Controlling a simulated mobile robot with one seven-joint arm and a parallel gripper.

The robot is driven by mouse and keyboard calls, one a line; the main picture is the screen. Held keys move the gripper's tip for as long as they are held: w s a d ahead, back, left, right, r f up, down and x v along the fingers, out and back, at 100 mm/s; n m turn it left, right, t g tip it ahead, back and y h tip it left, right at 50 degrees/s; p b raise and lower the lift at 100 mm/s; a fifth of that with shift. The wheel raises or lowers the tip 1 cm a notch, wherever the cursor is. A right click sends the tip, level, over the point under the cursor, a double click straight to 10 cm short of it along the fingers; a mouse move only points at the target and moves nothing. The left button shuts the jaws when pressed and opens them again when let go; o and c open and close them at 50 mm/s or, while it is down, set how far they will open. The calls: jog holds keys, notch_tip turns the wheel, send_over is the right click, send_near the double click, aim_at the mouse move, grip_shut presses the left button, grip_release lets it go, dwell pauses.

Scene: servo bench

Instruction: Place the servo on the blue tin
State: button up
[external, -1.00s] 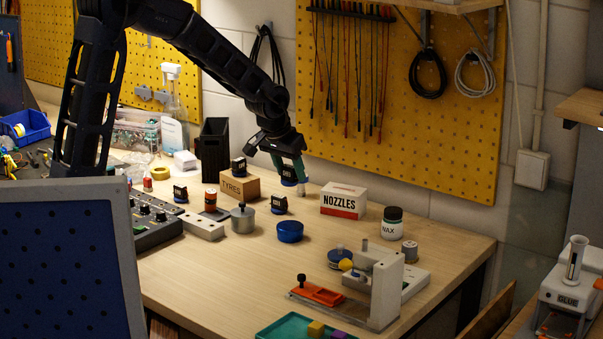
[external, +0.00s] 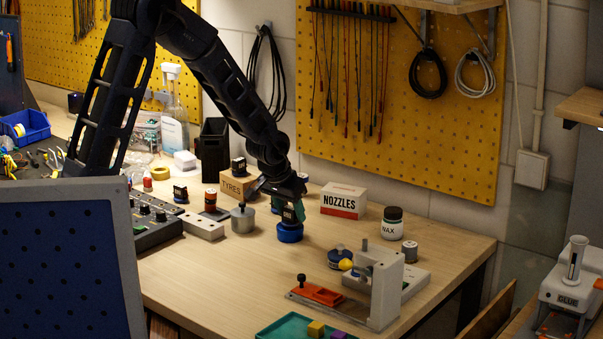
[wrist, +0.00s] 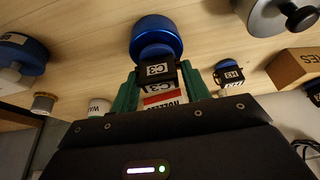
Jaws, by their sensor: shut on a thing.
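A black servo labelled C3 (wrist: 157,69) is held between the green fingers of my gripper (wrist: 160,84), which is shut on it. In the external view the held servo (external: 289,216) is upright, directly over the blue tin (external: 290,233). I cannot tell whether it touches the tin or hangs just above it. The blue tin also shows in the wrist view (wrist: 156,33), just beyond the servo, which hides part of it. My gripper (external: 290,210) points down at the tin.
Another servo (wrist: 229,74) is close beside my gripper. A lidded metal pot (external: 243,219) and a TYRES box (external: 235,187) with a servo on top are to the left. A NOZZLES box (external: 343,202) is behind right.

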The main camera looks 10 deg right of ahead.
jog(key=shift+f, duration=0.15)
jog(key=o, duration=1)
jog(key=v, duration=1.2)
jog(key=shift+r, duration=0.2)
jog(key=a+r+n, duration=0.1)
jog(key=a+r, duration=0.3)
jog(key=a, duration=0.5)
jog(key=w+a+r+n+t+y, duration=0.1)
jog(key=a+r+n, duration=0.15)
jog(key=a, duration=0.55)
jog(key=a+r+n, duration=0.1)
jog(key=a+r, duration=0.3)
jog(key=a, duration=0.5)
jog(key=s+a+r+n, duration=0.1)
jog(key=s+a, duration=0.4)
jog(key=a, duration=0.1)
jog(key=s+a+r+n+y, duration=0.1)
jog(key=s+a+n, duration=0.1)
jog(key=s+a, duration=0.2)
jog(key=s+a+n+y, duration=0.1)
jog(key=s+a, duration=0.4)
jog(key=a, duration=0.4)
jog(key=shift+s+r+n, duration=0.25)
jog(key=shift+s+r, duration=0.05)
jog(key=shift+r, duration=0.1)
